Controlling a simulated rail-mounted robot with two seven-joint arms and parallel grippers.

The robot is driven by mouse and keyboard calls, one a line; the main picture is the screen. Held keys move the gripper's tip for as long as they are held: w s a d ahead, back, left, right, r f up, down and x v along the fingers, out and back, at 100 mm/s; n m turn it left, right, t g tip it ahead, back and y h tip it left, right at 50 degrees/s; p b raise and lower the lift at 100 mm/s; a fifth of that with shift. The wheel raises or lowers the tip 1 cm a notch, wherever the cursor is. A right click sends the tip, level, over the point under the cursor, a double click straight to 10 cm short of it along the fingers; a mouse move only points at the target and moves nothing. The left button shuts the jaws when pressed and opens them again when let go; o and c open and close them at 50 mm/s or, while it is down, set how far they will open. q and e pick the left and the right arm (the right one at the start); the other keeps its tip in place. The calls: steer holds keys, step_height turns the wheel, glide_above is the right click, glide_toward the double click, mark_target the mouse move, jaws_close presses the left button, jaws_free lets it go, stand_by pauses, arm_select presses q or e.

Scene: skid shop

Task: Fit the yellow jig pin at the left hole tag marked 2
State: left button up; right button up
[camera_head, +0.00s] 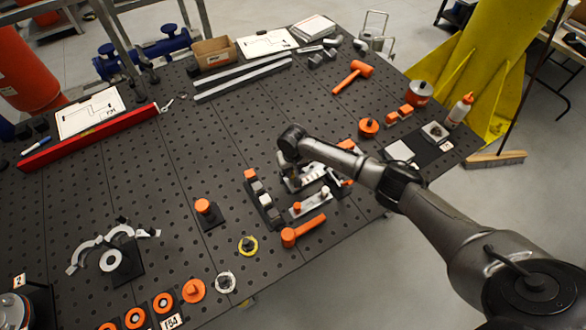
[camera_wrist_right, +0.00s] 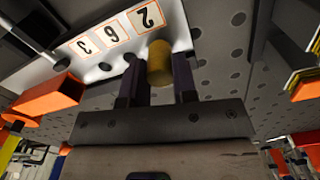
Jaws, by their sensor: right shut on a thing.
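My right gripper (camera_wrist_right: 158,82) is shut on the yellow jig pin (camera_wrist_right: 159,60) in the right wrist view. The pin stands between the two dark fingers, its end close to a pale plate (camera_wrist_right: 85,82). The plate carries tags marked 2 (camera_wrist_right: 145,17), 6 (camera_wrist_right: 112,31) and 3 (camera_wrist_right: 84,45), with dark holes beside them. The pin is near the tag marked 2; whether it touches the plate or sits in a hole I cannot tell. In the head view my right arm hides the pin. My left gripper is not in view.
The black perforated table (camera_head: 150,190) is crowded around my right gripper. An orange mallet (camera_head: 303,230) and a row of grey and orange blocks (camera_head: 262,198) lie close by. Another orange mallet (camera_head: 353,75) lies further back. The table's middle left has free room.

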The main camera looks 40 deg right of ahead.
steer(key=o, duration=1.2)
steer(key=shift+r, duration=0.1)
steer(key=shift+r+p, duration=0.15)
steer(key=shift+p, duration=0.15)
steer(key=shift+r+p, duration=1.5)
steer(key=shift+p, duration=0.15)
step_height(320, 180, up, 4)
steer(key=p, duration=0.4)
steer(key=shift+f, duration=0.25)
